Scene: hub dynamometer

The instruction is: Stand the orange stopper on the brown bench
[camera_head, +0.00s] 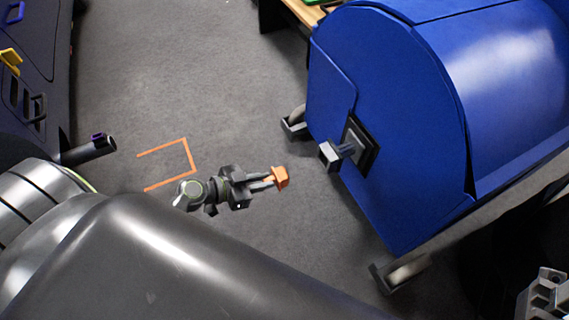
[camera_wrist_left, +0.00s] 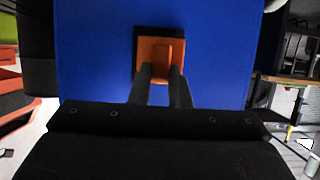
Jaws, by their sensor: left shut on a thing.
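The orange stopper (camera_head: 280,177) is between the fingertips of my left gripper (camera_head: 268,181), held above the grey floor. My left gripper is shut on it. In the left wrist view the stopper (camera_wrist_left: 160,48) shows as an orange square block at the ends of the two dark fingers (camera_wrist_left: 161,82), with the blue housing behind it. A brown wooden top, which looks like the bench (camera_head: 304,12), shows partly at the top edge of the head view. A brown surface (camera_wrist_left: 298,80) also shows at the right of the wrist view.
A large blue housing (camera_head: 390,110) on feet stands right of my left gripper, with a metal shaft end (camera_head: 330,155) sticking out towards it. A dark cabinet (camera_head: 35,75) stands at the left. Orange lines (camera_head: 187,155) mark the floor. Floor between cabinet and housing is clear.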

